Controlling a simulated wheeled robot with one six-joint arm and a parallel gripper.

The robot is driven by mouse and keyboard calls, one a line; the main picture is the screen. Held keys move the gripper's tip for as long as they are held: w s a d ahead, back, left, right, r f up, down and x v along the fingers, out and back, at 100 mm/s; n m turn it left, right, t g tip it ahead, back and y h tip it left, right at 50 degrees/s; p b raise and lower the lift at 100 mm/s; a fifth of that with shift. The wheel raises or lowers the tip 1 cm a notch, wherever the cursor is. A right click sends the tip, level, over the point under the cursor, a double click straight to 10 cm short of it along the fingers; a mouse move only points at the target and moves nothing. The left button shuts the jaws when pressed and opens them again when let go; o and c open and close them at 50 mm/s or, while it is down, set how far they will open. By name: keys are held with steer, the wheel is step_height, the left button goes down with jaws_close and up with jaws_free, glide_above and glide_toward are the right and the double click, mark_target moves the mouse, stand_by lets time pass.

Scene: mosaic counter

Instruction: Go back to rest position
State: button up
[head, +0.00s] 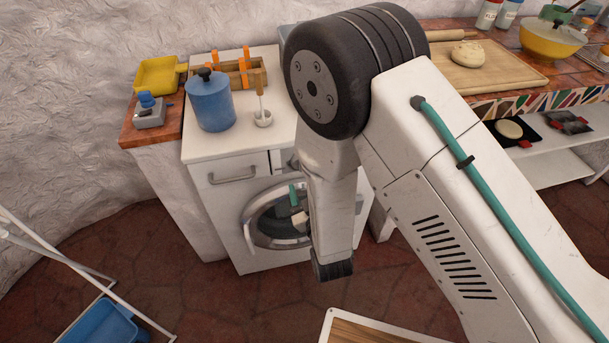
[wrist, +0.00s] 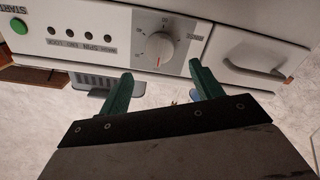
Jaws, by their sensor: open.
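My gripper (head: 294,196) is in front of the white washing machine (head: 215,225) in the head view, its green fingers showing beside my forearm. In the wrist view, my gripper (wrist: 160,72) has its two green fingers spread apart with nothing between them. The machine's control panel, with a dial (wrist: 160,47) and a green start button (wrist: 19,26), appears upside down beyond the fingertips. A drawer handle (wrist: 255,68) is to the right. My arm hides part of the machine's front in the head view.
The round door (head: 262,222) looks shut. A drying rack (head: 60,255) is at the left. Floor (head: 190,300) is clear before the machine.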

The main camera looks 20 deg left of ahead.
steer(key=shift+s+d, duration=0.2)
steer(key=shift+s, duration=0.05)
stand_by(0.3)
